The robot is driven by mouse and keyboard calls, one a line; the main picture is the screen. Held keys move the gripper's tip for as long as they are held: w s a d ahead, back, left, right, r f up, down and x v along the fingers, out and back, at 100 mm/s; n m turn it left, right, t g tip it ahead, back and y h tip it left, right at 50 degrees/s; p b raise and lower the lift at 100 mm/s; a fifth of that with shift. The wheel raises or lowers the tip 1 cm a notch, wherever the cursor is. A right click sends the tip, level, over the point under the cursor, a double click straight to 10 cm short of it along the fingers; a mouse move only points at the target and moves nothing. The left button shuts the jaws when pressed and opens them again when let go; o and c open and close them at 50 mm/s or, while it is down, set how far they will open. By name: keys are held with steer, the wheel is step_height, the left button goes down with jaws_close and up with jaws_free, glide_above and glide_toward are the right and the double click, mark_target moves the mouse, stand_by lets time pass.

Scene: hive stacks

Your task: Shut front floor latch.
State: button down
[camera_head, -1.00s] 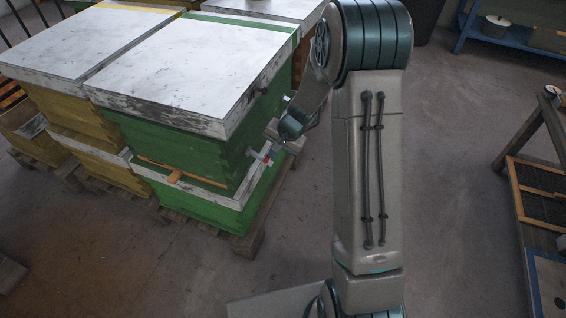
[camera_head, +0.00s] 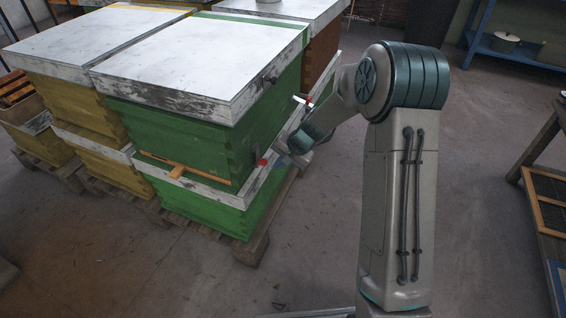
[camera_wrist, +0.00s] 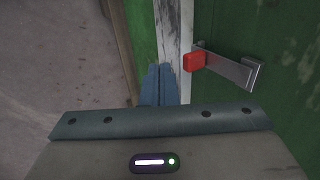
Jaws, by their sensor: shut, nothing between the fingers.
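The green hive (camera_head: 190,135) stands on a pallet under a white lid. The front floor latch has a red knob (camera_head: 262,162) low on the hive's right side, near the front corner. In the wrist view its metal lever (camera_wrist: 222,65) runs from a bracket at right to the red knob (camera_wrist: 194,61) at left, close to a pale strip. My gripper (camera_wrist: 160,68) is shut and empty, its blue fingers side by side, left of the knob and apart from it in the picture. In the head view my gripper (camera_head: 284,150) is just right of the knob, partly hidden by my wrist.
A second latch with a red tip (camera_head: 308,101) is farther back on the same side. Yellow hives (camera_head: 75,110) stand at left. A wooden rack (camera_head: 545,200) is at right and a blue shelf (camera_head: 515,50) at back right. The floor between is open.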

steer(key=shift+b+x, duration=0.4)
steer(key=shift+x, duration=0.8)
steer(key=shift+w, duration=0.1)
steer(key=s+d+r+p, duration=0.1)
steer(key=s+d, duration=0.5)
steer(key=d, duration=0.6)
steer(key=shift+s+d+r+p, duration=0.2)
steer(key=shift+s+r+p, duration=0.05)
steer(key=shift+p, duration=0.25)
steer(key=s+r+n+h+p, duration=0.1)
steer(key=s+r+p, duration=0.7)
steer(key=r, duration=0.9)
steer(key=s+r+n+h+p, duration=0.2)
steer(key=s+r+p, duration=0.6)
steer(key=r+p, duration=0.6)
steer(key=s+r+n+h+p, duration=0.2)
steer(key=s+r+p, duration=0.7)
steer(key=r, duration=1.3)
steer(key=p, duration=0.3)
